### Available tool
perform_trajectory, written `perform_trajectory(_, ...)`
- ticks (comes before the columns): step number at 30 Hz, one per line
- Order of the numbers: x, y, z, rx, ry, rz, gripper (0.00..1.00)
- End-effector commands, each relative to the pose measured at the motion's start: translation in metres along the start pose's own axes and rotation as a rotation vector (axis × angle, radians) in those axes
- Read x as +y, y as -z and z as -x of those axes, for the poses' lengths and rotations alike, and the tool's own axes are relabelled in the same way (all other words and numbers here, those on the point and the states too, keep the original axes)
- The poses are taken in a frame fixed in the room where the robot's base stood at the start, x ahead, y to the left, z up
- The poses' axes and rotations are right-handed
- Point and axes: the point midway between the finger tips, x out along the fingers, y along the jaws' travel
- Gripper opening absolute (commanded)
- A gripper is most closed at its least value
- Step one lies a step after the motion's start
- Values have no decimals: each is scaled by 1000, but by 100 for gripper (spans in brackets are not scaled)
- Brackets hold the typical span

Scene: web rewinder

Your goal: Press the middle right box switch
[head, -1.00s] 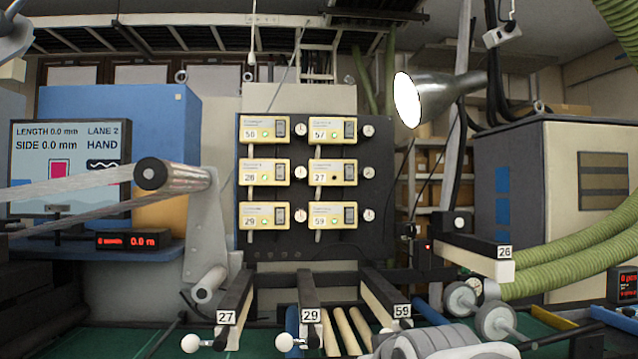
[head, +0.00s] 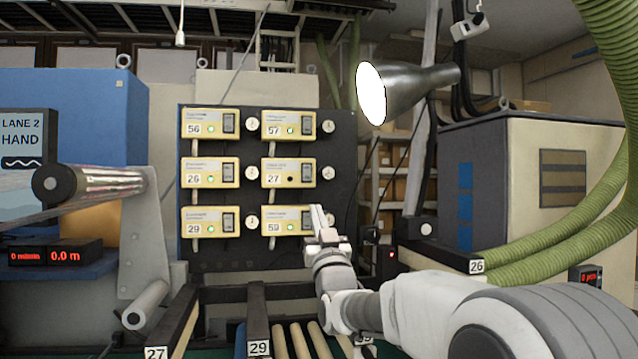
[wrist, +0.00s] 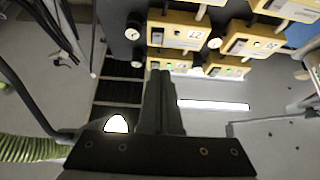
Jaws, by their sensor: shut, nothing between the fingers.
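The middle right box (head: 288,172) is cream and yellow, labelled 27, with a dark lamp. Its dark rocker switch (head: 307,171) is at the box's right end. In the wrist view, which is upside down, the box labelled 27 (wrist: 184,34) is near the top, with its switch (wrist: 157,37) at its left end. My gripper (head: 317,211) is shut and empty. In the head view its tips overlap the right end of the bottom right box, below box 27. In the wrist view its fingers (wrist: 160,78) point towards the panel. Contact with anything cannot be told.
The dark panel (head: 335,130) holds several similar boxes, including 57 (head: 287,124) above and 59 (head: 284,222) below, both with green lamps. Round gauges sit beside the boxes. A metal spotlight (head: 410,88) hangs at the upper right. Green hoses (head: 560,235) run at the right.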

Motion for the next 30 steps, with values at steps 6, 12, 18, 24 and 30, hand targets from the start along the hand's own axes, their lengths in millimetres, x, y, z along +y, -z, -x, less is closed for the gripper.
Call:
perform_trajectory(6,-1,2,-6,59,-4,-9,0)
perform_trajectory(12,-1,3,-5,61,-4,-9,0)
perform_trajectory(18,-1,4,-10,60,-5,-9,0)
perform_trajectory(24,0,7,-35,60,-5,-10,0)
perform_trajectory(30,0,9,-69,60,-5,-9,0)
